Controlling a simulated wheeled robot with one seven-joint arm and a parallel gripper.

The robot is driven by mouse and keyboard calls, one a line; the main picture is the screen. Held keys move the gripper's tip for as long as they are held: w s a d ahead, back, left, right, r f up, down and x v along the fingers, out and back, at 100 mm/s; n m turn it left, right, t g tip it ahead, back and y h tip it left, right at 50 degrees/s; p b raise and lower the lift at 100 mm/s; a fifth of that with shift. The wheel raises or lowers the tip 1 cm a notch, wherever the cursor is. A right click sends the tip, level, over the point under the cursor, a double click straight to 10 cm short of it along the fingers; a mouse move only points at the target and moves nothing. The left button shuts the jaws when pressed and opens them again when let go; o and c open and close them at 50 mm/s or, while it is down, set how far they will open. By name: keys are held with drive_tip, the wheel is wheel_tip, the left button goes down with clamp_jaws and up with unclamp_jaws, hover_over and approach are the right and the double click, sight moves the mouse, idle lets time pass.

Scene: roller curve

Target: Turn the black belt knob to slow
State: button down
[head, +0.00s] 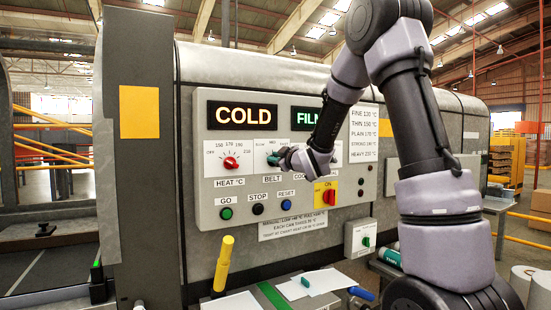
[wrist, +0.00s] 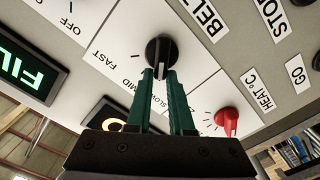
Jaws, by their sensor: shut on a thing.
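The black belt knob (wrist: 160,50) sits on the white dial plate of the panel, above the centre of the wrist view. My gripper (wrist: 162,74) has its two green fingers closed on the knob's grip, one on each side. The words FAST, MID and SLOW are printed around the dial; the fingers partly cover the area by MID and SLOW. Which mark the knob points at is hard to tell. In the head view my gripper (head: 275,159) is at the belt dial, above the BELT label, and hides the knob.
The red heat knob (head: 231,163) is just left of the belt dial; it also shows in the wrist view (wrist: 227,121). GO, STOP and RESET buttons (head: 258,209) lie below. A red switch on a yellow plate (head: 327,195) is to the right. A yellow handle (head: 223,264) rises in front.

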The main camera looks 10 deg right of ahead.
drive_tip(key=shift+f, duration=0.1)
idle(0.5)
drive_tip(key=c, duration=0.8)
unclamp_jaws()
drive_tip(key=shift+s, duration=0.1)
drive_tip(key=v, duration=1)
drive_tip(key=shift+s, duration=0.35)
drive_tip(key=shift+d, duration=0.15)
